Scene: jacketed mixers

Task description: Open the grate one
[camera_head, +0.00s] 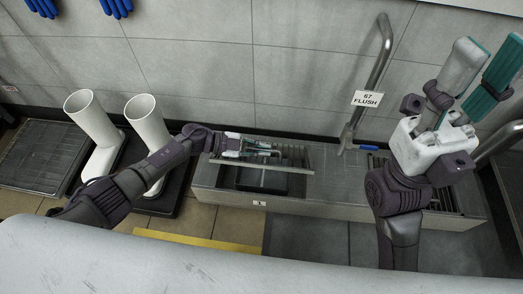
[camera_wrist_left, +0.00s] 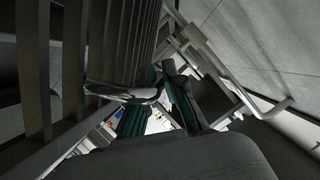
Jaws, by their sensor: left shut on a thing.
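Grate one (camera_head: 296,157) is a slatted metal grate at the left part of the grey floor trough, above a small plate marked 1 (camera_head: 259,203). It stands tilted up, with a dark opening (camera_head: 258,179) in front of and below it. My left gripper (camera_head: 272,153) is at the grate and shut on its handle. In the left wrist view the shiny handle bar (camera_wrist_left: 125,96) runs at the teal finger pads, beside the grate's slats (camera_wrist_left: 135,40). My right gripper (camera_head: 482,85) is open and empty, raised above the trough's right end.
Another slatted grate (camera_head: 440,197) lies at the trough's right part. A bent steel pipe with a "67 FLUSH" tag (camera_head: 367,99) rises behind the trough. White boots (camera_head: 148,125) stand left on a dark tray, near my left arm. A tiled wall is behind.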

